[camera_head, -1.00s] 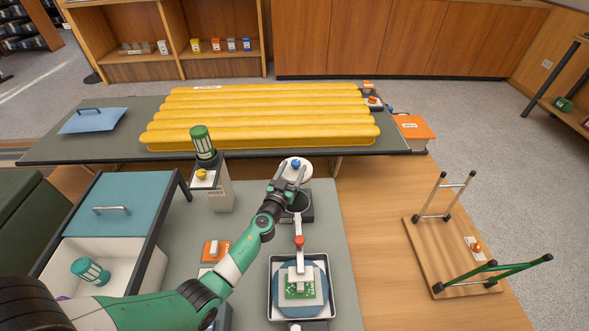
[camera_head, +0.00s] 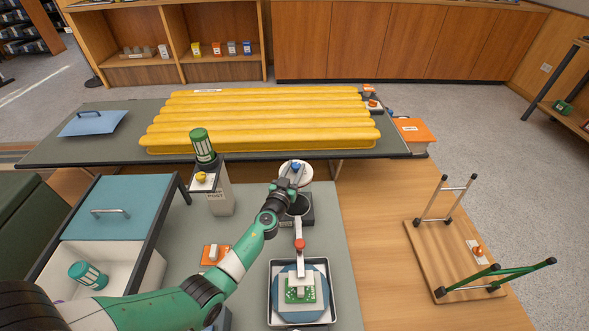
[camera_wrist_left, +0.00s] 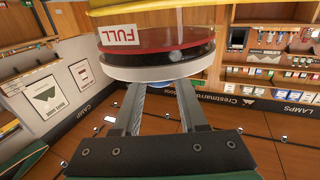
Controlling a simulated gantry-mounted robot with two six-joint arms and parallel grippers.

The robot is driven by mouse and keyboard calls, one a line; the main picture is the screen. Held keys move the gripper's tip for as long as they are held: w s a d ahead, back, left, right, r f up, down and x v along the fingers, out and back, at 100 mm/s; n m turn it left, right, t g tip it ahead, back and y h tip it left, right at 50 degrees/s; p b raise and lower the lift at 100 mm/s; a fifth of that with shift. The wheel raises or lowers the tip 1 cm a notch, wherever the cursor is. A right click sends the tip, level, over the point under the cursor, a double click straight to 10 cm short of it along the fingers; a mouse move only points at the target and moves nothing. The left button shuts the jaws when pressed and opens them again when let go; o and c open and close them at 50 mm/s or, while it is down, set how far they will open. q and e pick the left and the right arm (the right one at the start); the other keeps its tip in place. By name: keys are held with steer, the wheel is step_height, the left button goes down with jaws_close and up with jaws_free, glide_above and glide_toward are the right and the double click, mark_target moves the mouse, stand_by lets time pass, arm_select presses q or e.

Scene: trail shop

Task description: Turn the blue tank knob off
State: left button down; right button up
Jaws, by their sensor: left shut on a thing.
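The blue tank knob (camera_head: 296,167) shows on top of the round white tank (camera_head: 306,173), near the middle of the head view. My left gripper (camera_head: 292,177) is at the knob and shut on it. In the left wrist view the two fingers (camera_wrist_left: 160,103) reach up under a white, black and red disc (camera_wrist_left: 160,50) with a FULL label. Only a sliver of blue knob (camera_wrist_left: 152,82) shows between the fingers there; the rest is hidden. My right gripper is in neither view.
A dark box (camera_head: 297,209) and a lever with a red knob (camera_head: 300,244) stand just in front of the tank. A grey post with a green-capped canister (camera_head: 202,145) is to the left. A yellow pad (camera_head: 260,121) lies on the table behind.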

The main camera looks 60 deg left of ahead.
arm_select(q)
steer(key=n+g+y, duration=0.2)
steer(key=shift+w+d+f+g, duration=0.1)
steer(key=shift+w+d+g, duration=0.1)
steer(key=shift+w+g, duration=0.1)
steer(key=shift+n+g+y, duration=1.1)
steer(key=shift+n+g, duration=0.2)
steer(key=shift+g, duration=0.3)
steer(key=shift+s, duration=0.1)
steer(key=c, duration=0.5)
jaws_free()
